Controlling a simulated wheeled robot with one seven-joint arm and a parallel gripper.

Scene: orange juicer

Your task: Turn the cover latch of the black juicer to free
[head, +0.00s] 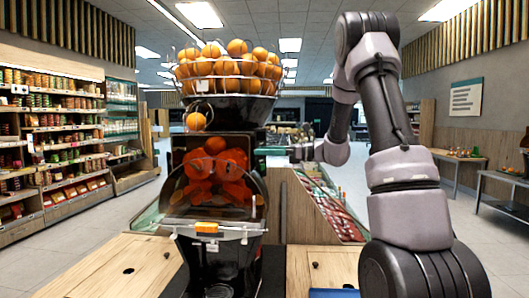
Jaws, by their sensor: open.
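The black juicer (262,226) stands upright in the middle of the head view, with a clear front cover (180,212) over its orange-red inner parts (212,178). An orange piece (207,227) sits at the cover's lower front edge; I cannot tell whether it is the cover latch or which way a latch is turned. My arm comes in from the right, and my gripper (280,151) is small beside the juicer's upper right side, level with the top of the cover. It is open. Its fingertips are hard to make out, and I cannot tell whether they touch the juicer.
A wire basket (205,88) full of oranges tops the juicer, and a single orange (196,121) sits below it. A wooden counter (105,268) surrounds the base, with a blue item (334,293) at the front edge. Shop shelves (60,150) stand at left; a produce stand (322,205) is behind.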

